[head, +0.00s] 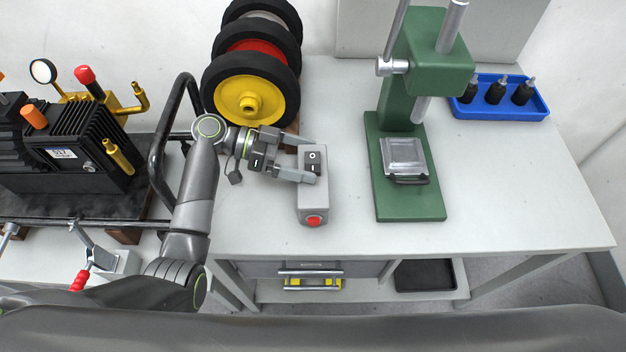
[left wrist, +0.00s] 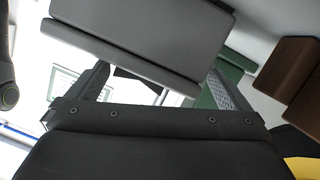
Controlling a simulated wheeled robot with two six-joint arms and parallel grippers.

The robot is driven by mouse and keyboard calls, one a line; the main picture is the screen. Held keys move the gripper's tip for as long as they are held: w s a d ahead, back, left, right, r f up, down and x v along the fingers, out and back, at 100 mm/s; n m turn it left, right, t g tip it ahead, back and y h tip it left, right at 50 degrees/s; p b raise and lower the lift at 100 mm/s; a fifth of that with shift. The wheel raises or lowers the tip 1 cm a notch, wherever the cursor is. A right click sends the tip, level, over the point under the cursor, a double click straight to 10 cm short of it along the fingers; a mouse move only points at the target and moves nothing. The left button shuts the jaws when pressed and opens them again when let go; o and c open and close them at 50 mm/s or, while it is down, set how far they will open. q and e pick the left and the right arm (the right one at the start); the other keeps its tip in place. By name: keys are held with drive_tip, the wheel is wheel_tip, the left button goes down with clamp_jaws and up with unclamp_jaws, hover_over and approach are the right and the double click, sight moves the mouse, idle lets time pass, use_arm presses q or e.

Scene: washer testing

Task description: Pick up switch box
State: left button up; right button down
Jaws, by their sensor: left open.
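The switch box (head: 313,196) is a grey upright box with a red button at its near end and a black rocker switch on top. It stands on the white worktable (head: 500,200). My left gripper (head: 308,163) is open at the box's upper left, with its fingers reaching toward the top part of the box. In the left wrist view a large grey body, likely the switch box (left wrist: 140,35), fills the top, in front of the open fingers (left wrist: 160,85). I cannot tell whether the fingers touch it. My right gripper is not in view.
A green press (head: 408,150) stands right of the box, with a blue tray (head: 500,115) of black-handled tools behind it. Stacked wheels (head: 250,100) stand behind my gripper. A black compressor (head: 90,140) is at left.

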use_arm(q)
drive_tip(key=c, duration=1.2)
drive_tip(key=shift+o, duration=0.2)
wheel_tip(320, 180, up, 10)
drive_tip(key=b, duration=0.1)
drive_tip(key=shift+b, duration=0.3)
